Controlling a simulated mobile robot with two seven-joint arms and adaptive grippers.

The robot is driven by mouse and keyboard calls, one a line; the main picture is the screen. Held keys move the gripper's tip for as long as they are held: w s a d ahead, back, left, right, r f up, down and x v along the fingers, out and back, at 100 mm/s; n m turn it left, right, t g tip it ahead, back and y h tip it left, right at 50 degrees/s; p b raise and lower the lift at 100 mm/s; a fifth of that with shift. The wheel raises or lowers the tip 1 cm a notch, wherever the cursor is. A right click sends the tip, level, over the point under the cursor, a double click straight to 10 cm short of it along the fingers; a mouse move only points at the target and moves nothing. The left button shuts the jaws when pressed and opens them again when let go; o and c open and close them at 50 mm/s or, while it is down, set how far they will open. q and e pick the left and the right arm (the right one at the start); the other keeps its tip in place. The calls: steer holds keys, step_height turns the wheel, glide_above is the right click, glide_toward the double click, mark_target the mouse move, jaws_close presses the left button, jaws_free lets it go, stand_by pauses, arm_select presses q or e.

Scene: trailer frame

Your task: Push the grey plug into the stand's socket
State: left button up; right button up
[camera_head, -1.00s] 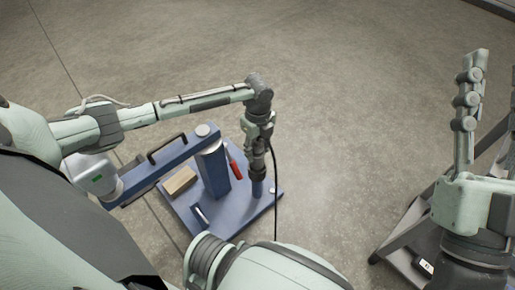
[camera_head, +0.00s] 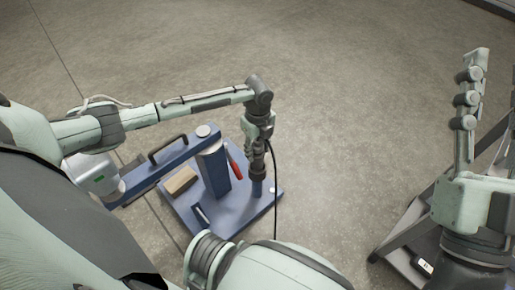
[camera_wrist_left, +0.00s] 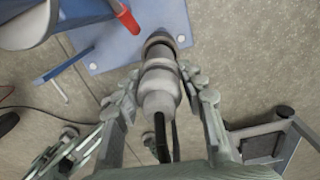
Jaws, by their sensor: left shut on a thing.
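The grey plug (camera_wrist_left: 158,88) is held in my left gripper (camera_wrist_left: 158,80), whose fingers close on it from both sides. The stand (camera_head: 236,214) is a blue base plate with a thick column.
A black cable (camera_head: 275,205) hangs from the plug past the plate's right edge. A blue arm with a black handle (camera_head: 167,149) extends left. Open floor lies beyond.

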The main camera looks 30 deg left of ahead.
mark_target(258, 140)
arm_select(q)
steer(key=shift+f, duration=0.25)
steer(key=shift+f+b, duration=0.95)
steer(key=shift+f, duration=1.2)
steer(key=o, duration=1.4)
steer(key=shift+c, duration=0.2)
steer(key=shift+r, duration=0.1)
step_height(258, 140, up, 12)
steer(key=shift+f, duration=0.1)
steer(key=shift+d, duration=0.1)
